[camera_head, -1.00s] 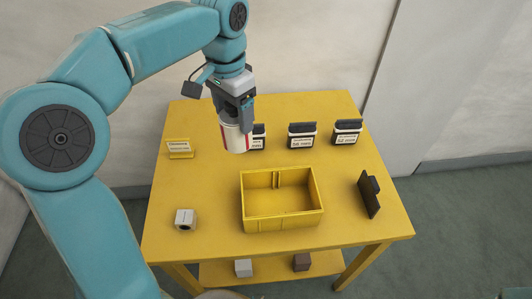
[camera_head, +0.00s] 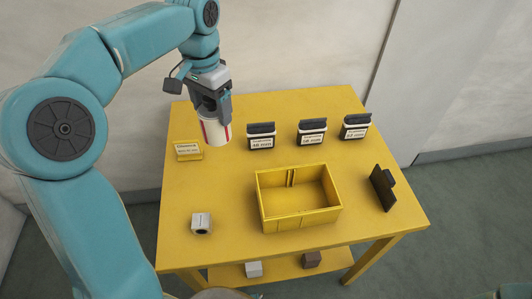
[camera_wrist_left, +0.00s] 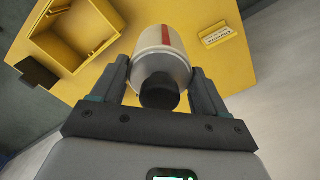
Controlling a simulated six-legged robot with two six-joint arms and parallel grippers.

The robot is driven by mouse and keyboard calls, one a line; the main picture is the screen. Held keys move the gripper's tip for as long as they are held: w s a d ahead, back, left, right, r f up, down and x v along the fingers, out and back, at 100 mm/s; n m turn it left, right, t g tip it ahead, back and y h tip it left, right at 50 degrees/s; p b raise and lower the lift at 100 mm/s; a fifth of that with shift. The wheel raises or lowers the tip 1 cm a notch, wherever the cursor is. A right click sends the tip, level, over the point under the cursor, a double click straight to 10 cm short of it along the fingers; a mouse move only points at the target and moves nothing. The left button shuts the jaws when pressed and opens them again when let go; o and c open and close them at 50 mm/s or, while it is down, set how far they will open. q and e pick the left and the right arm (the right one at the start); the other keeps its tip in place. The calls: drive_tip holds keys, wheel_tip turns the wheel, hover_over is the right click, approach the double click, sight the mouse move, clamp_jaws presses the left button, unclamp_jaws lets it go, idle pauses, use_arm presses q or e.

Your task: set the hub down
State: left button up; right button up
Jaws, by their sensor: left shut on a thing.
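The hub (camera_head: 215,132) is a white cylinder with a red stripe. In the wrist view the hub (camera_wrist_left: 165,58) also shows a grey collar and a black knob towards me. My left gripper (camera_head: 213,112) is shut on it, pointing down, with one finger on each side. The hub is near the back left of the yellow table (camera_head: 215,180), between the yellow sign and the leftmost black-topped block. I cannot tell whether its lower end touches the table. My right gripper is not in view.
A yellow sign (camera_head: 188,151) stands left of the hub. Black-topped labelled blocks (camera_head: 261,137) line the back. An open, empty yellow bin (camera_head: 298,220) is at front centre, a small grey block (camera_head: 201,223) at front left, a dark plate (camera_head: 382,188) at right. Table between sign and bin is clear.

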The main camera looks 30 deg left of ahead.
use_arm(q)
wheel_tip(320, 180, down, 20)
drive_tip(key=shift+w+d+r+b, duration=0.1)
drive_tip(key=shift+r+b, duration=0.05)
drive_tip(key=shift+b, duration=0.45)
drive_tip(key=shift+r, duration=0.1)
drive_tip(key=o, duration=1.3)
drive_tip(key=shift+f, duration=0.2)
drive_tip(key=shift+r, duration=0.1)
